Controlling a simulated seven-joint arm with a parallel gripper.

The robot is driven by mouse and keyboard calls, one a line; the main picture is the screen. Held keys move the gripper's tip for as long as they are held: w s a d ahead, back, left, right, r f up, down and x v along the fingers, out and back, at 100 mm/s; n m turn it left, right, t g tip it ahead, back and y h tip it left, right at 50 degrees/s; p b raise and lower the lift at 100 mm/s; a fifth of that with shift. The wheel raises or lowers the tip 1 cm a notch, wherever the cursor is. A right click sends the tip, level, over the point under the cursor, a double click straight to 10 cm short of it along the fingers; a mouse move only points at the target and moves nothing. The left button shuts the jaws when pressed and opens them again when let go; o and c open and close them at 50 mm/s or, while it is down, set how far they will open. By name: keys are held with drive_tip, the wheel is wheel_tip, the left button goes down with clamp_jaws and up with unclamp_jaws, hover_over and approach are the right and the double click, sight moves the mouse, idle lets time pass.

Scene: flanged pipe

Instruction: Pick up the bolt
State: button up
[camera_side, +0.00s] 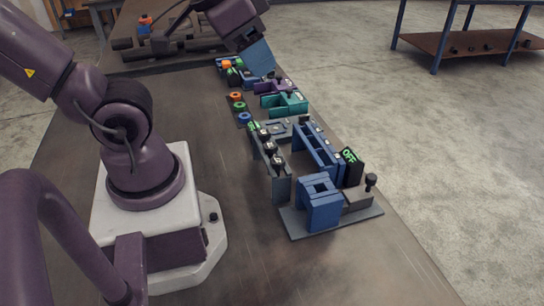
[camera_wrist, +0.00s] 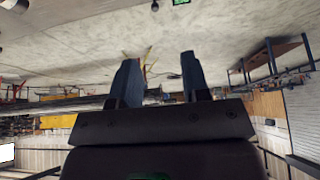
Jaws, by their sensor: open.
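My gripper (camera_wrist: 160,75) is open in the wrist view, its two dark blue fingers apart with nothing between them. No bolt can be told for certain. A small dark round-headed piece (camera_side: 371,180) stands upright on a grey block at the near right of the row, well away from my gripper. Several small dark pieces (camera_side: 278,158) sit along the row's left edge; they are too small to identify.
Teal (camera_side: 285,104) and purple fixtures stand farther back. Another table (camera_side: 420,42) with small dark pieces stands at upper right.

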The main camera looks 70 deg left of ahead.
idle(0.3)
drive_tip(key=o, duration=0.4)
drive_tip(key=shift+c, duration=0.2)
drive_tip(key=m+g, duration=0.6)
drive_tip(key=m, duration=1.2)
hover_over(270, 144)
wheel_tip(270, 144, down, 14)
wheel_tip(270, 144, down, 12)
